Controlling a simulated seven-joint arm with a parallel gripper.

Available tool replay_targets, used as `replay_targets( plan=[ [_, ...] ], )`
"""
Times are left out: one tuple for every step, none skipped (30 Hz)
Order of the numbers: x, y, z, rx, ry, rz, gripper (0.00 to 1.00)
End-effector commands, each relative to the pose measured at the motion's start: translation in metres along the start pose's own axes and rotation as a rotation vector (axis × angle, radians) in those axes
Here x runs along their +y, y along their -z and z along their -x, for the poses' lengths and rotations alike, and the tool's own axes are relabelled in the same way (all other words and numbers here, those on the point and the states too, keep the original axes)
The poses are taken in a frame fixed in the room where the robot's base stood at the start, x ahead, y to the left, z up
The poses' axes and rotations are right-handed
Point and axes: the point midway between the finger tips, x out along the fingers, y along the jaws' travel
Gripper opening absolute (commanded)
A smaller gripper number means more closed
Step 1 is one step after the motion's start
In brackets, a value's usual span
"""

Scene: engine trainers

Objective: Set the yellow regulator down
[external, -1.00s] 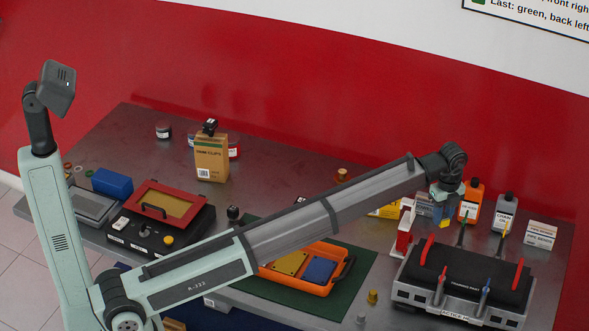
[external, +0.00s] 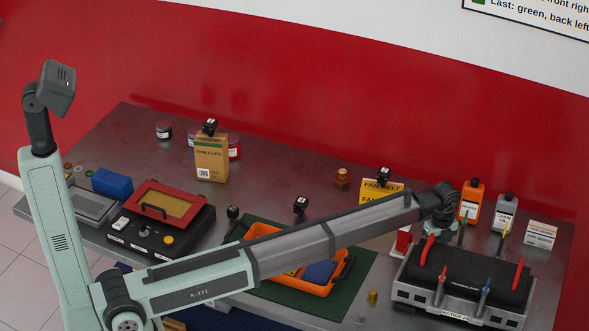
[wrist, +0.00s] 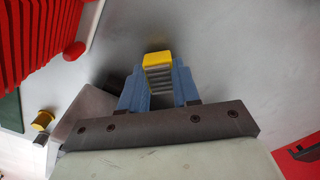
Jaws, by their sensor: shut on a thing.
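In the wrist view the yellow regulator (wrist: 157,61), a small block with a yellow end and grey ribs, sits between the two blue-grey fingers of my gripper (wrist: 158,83). The gripper is shut on it. Grey table surface shows around it, with dark shadow close by the fingers. I cannot tell whether the regulator touches the table.
The yellow fan belt box (external: 380,192) stands left of my wrist. An orange bottle (external: 470,200) and a grey bottle (external: 503,212) stand to the right. An orange tray (external: 318,287) lies on the green mat (external: 352,300). A brass fitting (external: 373,297) stands nearby, also in the wrist view (wrist: 43,120).

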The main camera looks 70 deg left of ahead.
Motion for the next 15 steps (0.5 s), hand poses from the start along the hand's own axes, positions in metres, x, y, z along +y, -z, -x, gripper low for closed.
replay_targets(
  plan=[
    [0.0004, 0.0, -0.0066, 0.0, -0.001, 0.0, 0.0],
    [0.0004, 0.0, -0.0088, 0.0, -0.001, 0.0, 0.0],
    [0.0004, 0.0, -0.0104, 0.0, -0.001, 0.0, 0.0],
    [0.0003, 0.0, -0.0108, 0.0, -0.001, 0.0, 0.0],
    [0.0002, 0.0, -0.0107, 0.0, 0.0, 0.0, 0.0],
    [0.0001, 0.0, -0.0105, 0.0, 0.0, 0.0, 0.0],
    [0.0001, 0.0, -0.0104, 0.0, 0.0, 0.0, 0.0],
    [0.0001, 0.0, -0.0103, 0.0, 0.0, 0.0, 0.0],
    [0.0001, 0.0, -0.0103, 0.0, 0.0, 0.0, 0.0],
    [0.0001, 0.0, -0.0104, 0.0, 0.0, 0.0, 0.0],
    [0.0001, 0.0, -0.0106, 0.0, 0.0, 0.0, 0.0],
    [0.0002, 0.0, -0.0113, 0.0, 0.0, 0.0, 0.0],
    [0.0002, 0.0, -0.012, 0.0, 0.0, 0.0, 0.0],
    [0.0001, 0.0, -0.0127, 0.0, 0.0, 0.0, 0.0],
    [0.0001, 0.0, -0.0133, 0.0, 0.0, 0.0, 0.32]
  ],
)
